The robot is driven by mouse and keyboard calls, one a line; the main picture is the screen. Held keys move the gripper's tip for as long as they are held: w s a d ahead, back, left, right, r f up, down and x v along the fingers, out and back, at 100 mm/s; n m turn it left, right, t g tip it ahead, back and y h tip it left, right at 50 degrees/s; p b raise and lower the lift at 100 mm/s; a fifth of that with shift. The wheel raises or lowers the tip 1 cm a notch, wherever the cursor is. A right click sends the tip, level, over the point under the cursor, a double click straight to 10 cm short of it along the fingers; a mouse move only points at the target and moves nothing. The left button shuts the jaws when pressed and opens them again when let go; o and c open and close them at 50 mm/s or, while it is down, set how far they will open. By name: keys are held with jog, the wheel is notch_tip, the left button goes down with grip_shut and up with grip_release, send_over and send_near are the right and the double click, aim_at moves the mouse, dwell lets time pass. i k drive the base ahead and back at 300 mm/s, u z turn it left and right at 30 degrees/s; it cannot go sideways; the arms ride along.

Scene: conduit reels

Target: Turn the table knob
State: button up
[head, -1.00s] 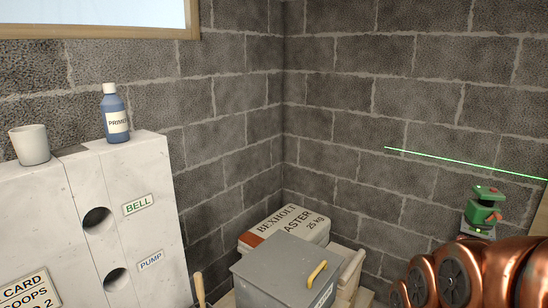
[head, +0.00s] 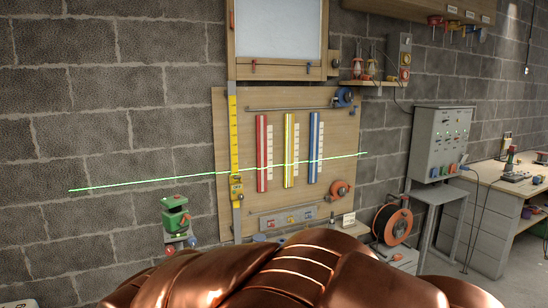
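I cannot tell which part is the table knob. A green laser level (head: 175,218) stands at the left, in front of the block wall, and casts a green line. Small red and blue round parts, possibly knobs, sit at its base; the red one (head: 170,250) is at the left and the blue one (head: 193,241) at the right. A grey panel (head: 288,220) with small coloured parts sits low on the wooden board. My copper-coloured arm crosses the bottom of the head view and hides what lies behind it. My gripper is not in view.
The wooden board (head: 345,130) holds red, yellow and blue strips and a yellow scale (head: 234,135). An orange cable reel (head: 392,222) stands at the right by a grey control box (head: 440,143). A workbench (head: 508,186) is at the far right.

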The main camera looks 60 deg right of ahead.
aim_at(192, 241)
jog(key=z, duration=1.15)
jog(key=k, duration=0.45)
jog(key=u, duration=0.75)
